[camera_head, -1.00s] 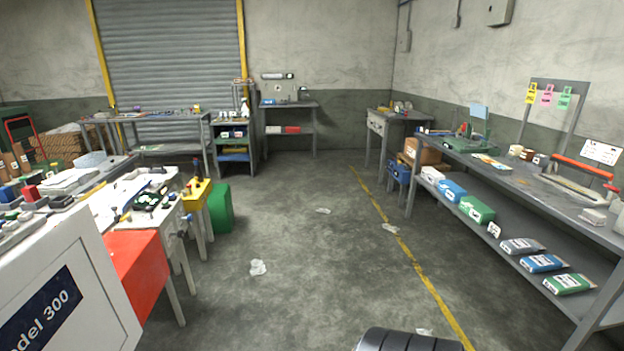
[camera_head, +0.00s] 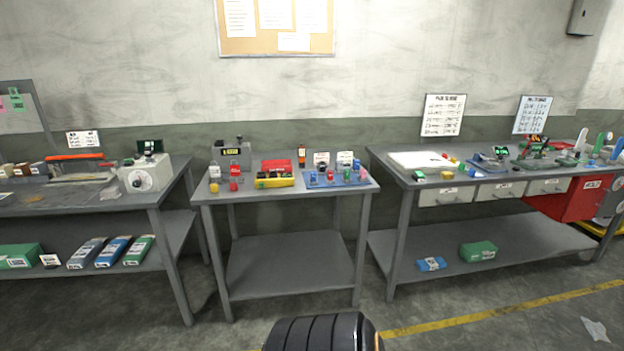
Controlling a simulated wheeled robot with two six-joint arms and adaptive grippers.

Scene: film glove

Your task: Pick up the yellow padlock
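A small yellow item (camera_head: 214,187) stands at the left front of the middle table (camera_head: 290,193); it looks like a padlock, but it is too small to be sure. A red padlock-like item (camera_head: 233,184) stands just to its right. Another small yellow item (camera_head: 447,174) lies near the front left of the right bench. Neither gripper shows. A dark ribbed part of my own body is at the bottom centre, well short of the tables.
A yellow-and-red box (camera_head: 275,175) and a blue tray (camera_head: 318,183) of small coloured items share the middle table. Benches stand left (camera_head: 75,199) and right (camera_head: 420,181), with gaps between. Boxes lie on lower shelves. The floor in front is largely clear.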

